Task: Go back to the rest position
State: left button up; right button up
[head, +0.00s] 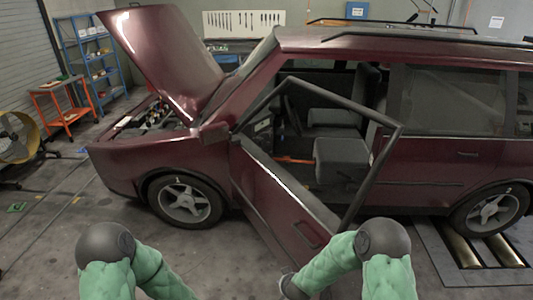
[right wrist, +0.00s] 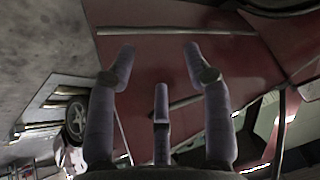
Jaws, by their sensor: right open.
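My right gripper (right wrist: 158,58) shows in the right wrist view with its fingers spread and nothing between them. A dark red car panel (right wrist: 160,75) fills the view behind the fingers; whether they touch it I cannot tell. In the head view my right arm, in a green sleeve, bends at a grey joint and reaches left toward the lower part of the open front door (head: 270,205). Its gripper is out of sight there. My left arm shows only its green sleeve and grey joint at the bottom left; its gripper is not in view.
The dark red car (head: 440,135) stands across the view, hood (head: 165,55) raised and front door swung toward me. Rollers (head: 470,250) lie under the rear wheel. A yellow fan (head: 18,138), orange cart (head: 62,105) and blue shelf (head: 92,60) stand left.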

pick_arm(q)
jog(key=s+d+f+g+b, duration=0.1)
jog(key=s+f+b, duration=0.5)
jog(key=f, duration=0.3)
jog(key=s+f+g+b, duration=0.1)
jog(key=s+f+b, duration=0.6)
jog(key=f+b, duration=0.1)
jog(key=shift+s+d+f+m+g+h, duration=0.2)
jog(key=shift+d+f+m+g+h, duration=0.1)
jog(key=shift+d+f+m+g, duration=0.1)
pick_arm(e)
jog(key=s+d+f+g+y, duration=0.1)
jog(key=s+f+g, duration=0.2)
jog(key=s+f, duration=0.7)
jog(key=s+f+g+y, duration=0.2)
jog(key=s+f, duration=0.8)
jog(key=s, duration=0.8)
jog(key=shift+d+f+m+g, duration=0.35)
jog(key=shift+m+g, duration=0.05)
jog(key=shift+g, duration=0.3)
jog(key=shift+w, duration=0.1)
